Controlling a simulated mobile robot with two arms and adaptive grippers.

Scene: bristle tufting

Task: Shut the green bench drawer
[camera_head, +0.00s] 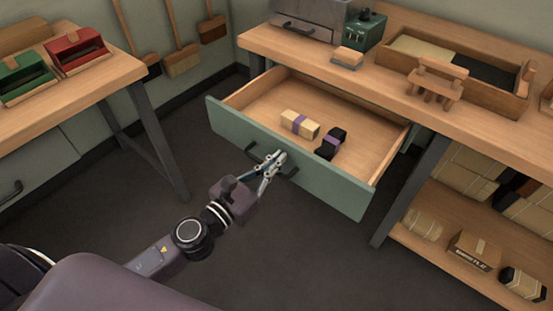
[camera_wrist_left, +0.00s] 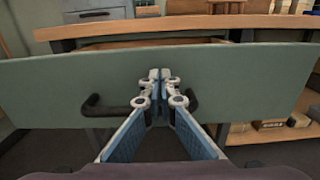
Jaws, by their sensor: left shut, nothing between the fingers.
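The green bench drawer (camera_head: 330,180) is pulled well out from under the wooden bench in the head view. Inside it lie a pale bristle bundle with a purple band (camera_head: 299,125) and a black bundle with a purple band (camera_head: 330,143). My left gripper (camera_head: 277,160) is shut and empty at the drawer's front, by the dark handle (camera_head: 291,172). In the left wrist view its fingertips (camera_wrist_left: 160,77) point at the green front panel (camera_wrist_left: 240,80), and the handle (camera_wrist_left: 100,107) shows on both sides of the fingers. Whether the tips touch the panel cannot be told. My right gripper is not in view.
The bench top (camera_head: 310,58) carries a metal machine (camera_head: 310,18), a wooden tray (camera_head: 500,90) and a small wooden stand (camera_head: 437,84). A lower shelf (camera_head: 440,247) holds several bundles and boxes. Another table (camera_head: 85,90) with red and green bins stands at left. The floor before the drawer is clear.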

